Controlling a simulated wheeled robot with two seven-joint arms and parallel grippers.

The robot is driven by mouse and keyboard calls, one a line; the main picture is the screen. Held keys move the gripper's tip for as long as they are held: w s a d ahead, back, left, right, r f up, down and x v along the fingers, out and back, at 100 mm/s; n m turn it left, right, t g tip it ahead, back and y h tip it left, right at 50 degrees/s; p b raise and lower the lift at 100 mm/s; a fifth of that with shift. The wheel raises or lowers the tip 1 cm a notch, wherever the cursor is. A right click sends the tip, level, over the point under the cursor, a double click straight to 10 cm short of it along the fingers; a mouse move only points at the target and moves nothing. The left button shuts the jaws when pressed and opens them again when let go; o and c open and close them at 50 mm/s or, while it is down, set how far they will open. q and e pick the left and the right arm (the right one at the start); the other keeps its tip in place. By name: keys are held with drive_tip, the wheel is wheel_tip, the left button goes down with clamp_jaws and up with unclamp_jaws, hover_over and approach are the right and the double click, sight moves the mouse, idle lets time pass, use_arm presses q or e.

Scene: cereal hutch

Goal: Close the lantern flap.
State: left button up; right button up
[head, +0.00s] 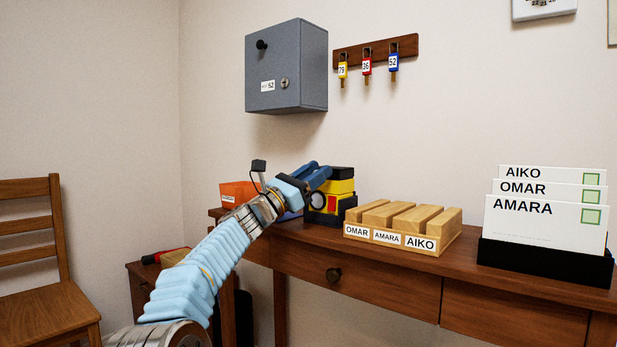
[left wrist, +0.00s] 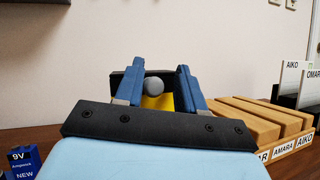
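The yellow and black lantern (head: 342,187) stands on the wooden table, left of the wooden block rack. My left gripper (head: 318,172) is at its upper left side and hides part of it. In the left wrist view, the blue fingers of my left gripper (left wrist: 157,88) are apart and nothing is clamped between them. A round grey knob (left wrist: 154,86) shows between the fingers, in front of a black panel and a yellow surface (left wrist: 158,102) of the lantern. I cannot tell how far the flap stands open. My right gripper is not in view.
The wooden block rack (head: 385,236) with name labels stands right of the lantern, and a black card holder (head: 545,262) is further right. An orange bin (head: 238,193) is behind my left arm. A grey cabinet (head: 285,70) and key rack (head: 375,53) hang above.

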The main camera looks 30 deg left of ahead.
use_arm(q)
drive_tip(key=b+v, duration=0.2)
drive_tip(key=v, duration=1.1)
drive_tip(key=shift+s+f, duration=0.15)
drive_tip(key=shift+s, duration=0.2)
drive_tip(key=shift+a, duration=0.15)
